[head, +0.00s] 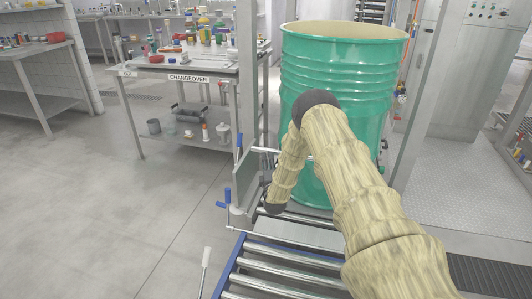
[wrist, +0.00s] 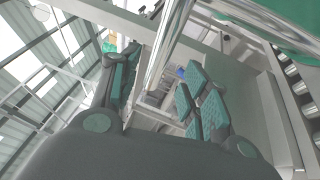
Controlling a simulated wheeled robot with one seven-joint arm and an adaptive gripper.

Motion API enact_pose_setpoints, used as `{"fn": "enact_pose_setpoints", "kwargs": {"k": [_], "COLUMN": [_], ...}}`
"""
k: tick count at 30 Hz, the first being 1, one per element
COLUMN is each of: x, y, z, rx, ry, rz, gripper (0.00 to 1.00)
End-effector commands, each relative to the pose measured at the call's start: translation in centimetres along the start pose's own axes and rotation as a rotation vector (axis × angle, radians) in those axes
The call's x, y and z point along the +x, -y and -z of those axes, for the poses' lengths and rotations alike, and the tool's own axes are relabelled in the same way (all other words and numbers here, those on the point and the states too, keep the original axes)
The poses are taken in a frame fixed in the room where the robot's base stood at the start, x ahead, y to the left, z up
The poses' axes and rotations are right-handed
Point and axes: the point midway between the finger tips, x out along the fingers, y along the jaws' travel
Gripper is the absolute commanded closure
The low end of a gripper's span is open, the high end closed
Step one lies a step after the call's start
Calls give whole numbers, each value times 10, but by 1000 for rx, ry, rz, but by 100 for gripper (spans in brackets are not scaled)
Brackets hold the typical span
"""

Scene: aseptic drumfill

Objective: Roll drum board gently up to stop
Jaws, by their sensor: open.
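The green ribbed drum (head: 335,75) stands upright at the roller line, partly hidden behind my arm. Its green side also shows at the top right in the wrist view (wrist: 285,22). A flat grey surface (head: 292,233), perhaps the drum board, shows below the drum; its edges are mostly hidden. I cannot pick out the stop with certainty. My gripper (wrist: 162,88) is open in the wrist view, with teal-padded fingers apart. A shiny metal bar (wrist: 170,42) runs across the view between the fingers; contact cannot be told. In the head view the fingers cannot be made out.
Metal rollers (head: 275,270) with a blue side rail lie in front. A changeover table (head: 185,72) with bottles is behind left. The floor at left is clear. A steel cabinet (head: 470,70) stands at right.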

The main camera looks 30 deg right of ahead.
Motion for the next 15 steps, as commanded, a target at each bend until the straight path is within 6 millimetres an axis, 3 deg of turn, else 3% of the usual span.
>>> {"fn": "enact_pose_setpoints", "kwargs": {"k": [15], "x": [27], "y": [0], "z": [-1], "rx": [0], "ry": [1], "rz": [0], "gripper": [54]}}
